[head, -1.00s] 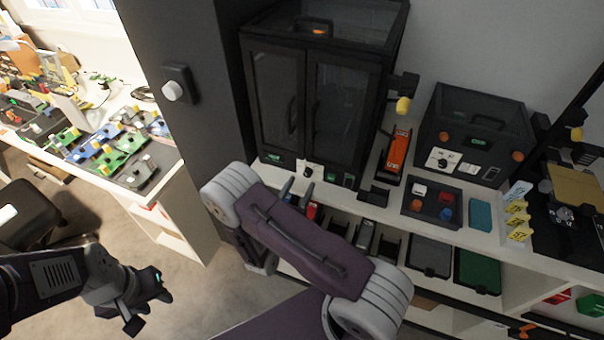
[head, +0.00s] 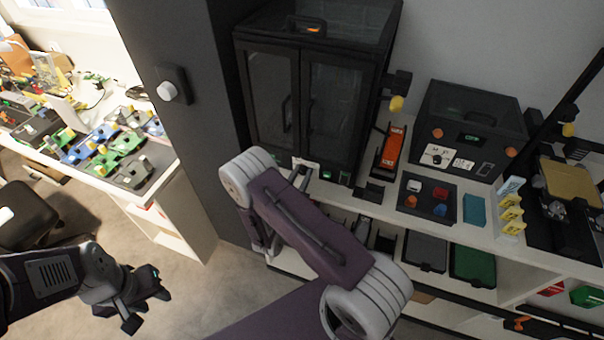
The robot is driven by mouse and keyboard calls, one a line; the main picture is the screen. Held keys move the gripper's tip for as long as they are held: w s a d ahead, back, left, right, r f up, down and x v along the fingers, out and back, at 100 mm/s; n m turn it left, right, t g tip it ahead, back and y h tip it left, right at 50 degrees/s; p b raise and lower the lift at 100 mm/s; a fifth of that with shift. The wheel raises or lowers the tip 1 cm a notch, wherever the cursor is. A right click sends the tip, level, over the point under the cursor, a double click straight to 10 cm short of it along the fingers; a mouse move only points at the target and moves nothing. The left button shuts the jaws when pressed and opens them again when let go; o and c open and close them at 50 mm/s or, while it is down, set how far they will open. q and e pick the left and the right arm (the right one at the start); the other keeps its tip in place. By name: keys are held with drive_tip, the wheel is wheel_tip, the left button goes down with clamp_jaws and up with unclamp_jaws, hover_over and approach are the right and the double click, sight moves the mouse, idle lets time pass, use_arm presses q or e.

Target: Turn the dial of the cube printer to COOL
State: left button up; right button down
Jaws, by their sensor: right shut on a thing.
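The tall black two-door machine (head: 318,110) stands on the shelf. A dial on a white label (head: 312,164) is at its lower front edge, mostly hidden by my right gripper. My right gripper (head: 299,176) is shut on this dial, seen from behind my own arm; the dial's pointer and setting cannot be read. A smaller black box-shaped machine (head: 470,112) stands to the right, with its own dial (head: 436,159) on a white label, free of any gripper. I cannot tell from the labels which is the cube printer. My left gripper (head: 150,305) hangs open and empty above the floor at lower left.
An orange tool (head: 391,148) and a tray (head: 428,213) of coloured pieces stand right of the tall machine. A dark pillar (head: 185,130) is to its left. Lower shelves hold grey and green bins (head: 474,262).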

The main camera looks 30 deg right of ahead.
drive_tip(key=n, duration=0.4)
drive_tip(key=shift+n, duration=0.3)
drive_tip(key=shift+n+p, duration=0.45)
drive_tip(key=shift+n, duration=1.85)
drive_tip(key=c, duration=1.1)
unclamp_jaws()
drive_tip(key=shift+c, duration=0.2)
drive_tip(key=shift+a, duration=0.1)
